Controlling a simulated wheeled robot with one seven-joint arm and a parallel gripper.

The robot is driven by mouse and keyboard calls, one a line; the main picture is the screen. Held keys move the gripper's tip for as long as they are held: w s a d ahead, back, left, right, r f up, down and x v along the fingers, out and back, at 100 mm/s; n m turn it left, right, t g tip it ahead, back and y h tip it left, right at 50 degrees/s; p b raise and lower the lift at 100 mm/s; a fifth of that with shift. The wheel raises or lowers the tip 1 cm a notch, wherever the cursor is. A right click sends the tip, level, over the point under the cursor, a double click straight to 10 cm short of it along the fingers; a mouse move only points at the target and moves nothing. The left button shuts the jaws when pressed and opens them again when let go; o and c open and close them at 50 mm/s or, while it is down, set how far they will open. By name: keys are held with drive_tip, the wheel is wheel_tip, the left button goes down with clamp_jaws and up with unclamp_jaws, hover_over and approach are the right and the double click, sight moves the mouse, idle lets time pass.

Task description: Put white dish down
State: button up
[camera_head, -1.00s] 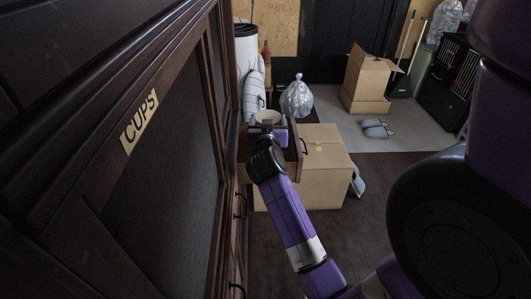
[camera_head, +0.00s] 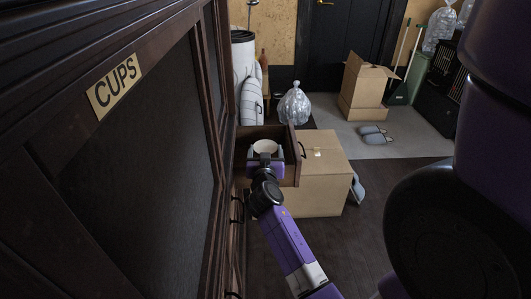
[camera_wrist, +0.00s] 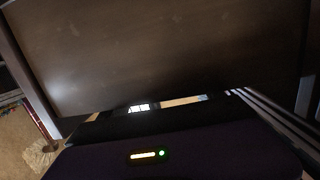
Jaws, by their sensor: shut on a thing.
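The white dish (camera_head: 264,146) is a small round bowl-like piece, held upright over an open dark wooden drawer (camera_head: 291,152) in the head view. My gripper (camera_head: 264,156) is shut on the near side of the dish. The dish appears within the drawer's outline, but I cannot tell whether it touches the drawer bottom. The wrist view shows a broad brown panel (camera_wrist: 160,50) beyond my gripper, and the dish cannot be made out there.
A dark cabinet with a CUPS label (camera_head: 114,86) fills the left side. A cardboard box (camera_head: 322,180) stands right of the drawer. A tied clear bag (camera_head: 294,104) and an open carton (camera_head: 363,85) are behind. Bare floor lies in front.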

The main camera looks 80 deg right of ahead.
drive_tip(key=shift+f+b, duration=0.3)
drive_tip(key=shift+b, duration=0.1)
drive_tip(key=shift+f, duration=0.1)
